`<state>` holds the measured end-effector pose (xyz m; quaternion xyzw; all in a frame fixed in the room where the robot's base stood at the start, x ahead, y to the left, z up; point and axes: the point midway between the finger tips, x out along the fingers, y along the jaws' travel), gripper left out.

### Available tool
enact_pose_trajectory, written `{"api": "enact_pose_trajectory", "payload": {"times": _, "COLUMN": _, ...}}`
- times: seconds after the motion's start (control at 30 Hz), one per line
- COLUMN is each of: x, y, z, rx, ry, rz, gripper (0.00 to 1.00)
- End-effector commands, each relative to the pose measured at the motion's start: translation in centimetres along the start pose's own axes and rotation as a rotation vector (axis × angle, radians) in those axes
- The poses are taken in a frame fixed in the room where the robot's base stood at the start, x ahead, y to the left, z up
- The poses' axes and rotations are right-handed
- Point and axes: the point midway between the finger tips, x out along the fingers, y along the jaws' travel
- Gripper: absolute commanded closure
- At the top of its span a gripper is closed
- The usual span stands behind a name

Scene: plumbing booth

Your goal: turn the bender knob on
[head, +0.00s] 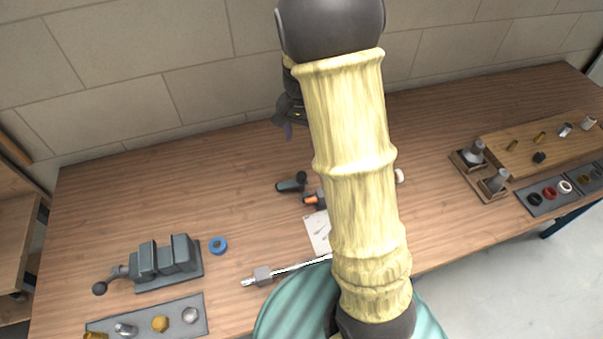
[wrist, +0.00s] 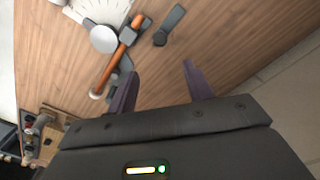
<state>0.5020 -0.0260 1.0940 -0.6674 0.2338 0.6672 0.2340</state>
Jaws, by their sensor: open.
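The bender (wrist: 103,38) shows in the wrist view as a pale round disc with an orange-handled bar (wrist: 118,55) beside it. A dark grey lever-like knob (wrist: 170,24) lies just right of the bar; I take it for the bender knob. In the head view the knob (head: 292,183) and orange part (head: 312,198) show left of my arm, which hides much of the bender. My gripper (wrist: 161,72) is open and empty, its purple fingers apart from the knob. In the head view my gripper (head: 287,125) is partly hidden behind my arm, farther back than the knob.
A grey vise (head: 165,260), a blue ring (head: 218,245) and a tray of fittings (head: 140,325) are on the left. A metal bar tool (head: 262,275) lies near the front. A wooden board (head: 510,160) with fittings stands at the right. The back left of the bench is clear.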

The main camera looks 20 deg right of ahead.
Motion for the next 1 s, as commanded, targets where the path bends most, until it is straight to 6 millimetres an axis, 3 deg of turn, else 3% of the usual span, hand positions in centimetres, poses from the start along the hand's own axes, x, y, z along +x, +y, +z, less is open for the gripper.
{"api": "enact_pose_trajectory", "payload": {"times": 0.8, "x": 13.8, "y": 0.1, "z": 0.1, "rx": 0.0, "ry": -0.004, "rz": 0.003, "gripper": 0.49}}
{"api": "enact_pose_trajectory", "payload": {"times": 1.0, "x": 15.9, "y": 0.1, "z": 0.0, "rx": 0.001, "ry": -0.001, "rz": 0.001, "gripper": 0.49}}
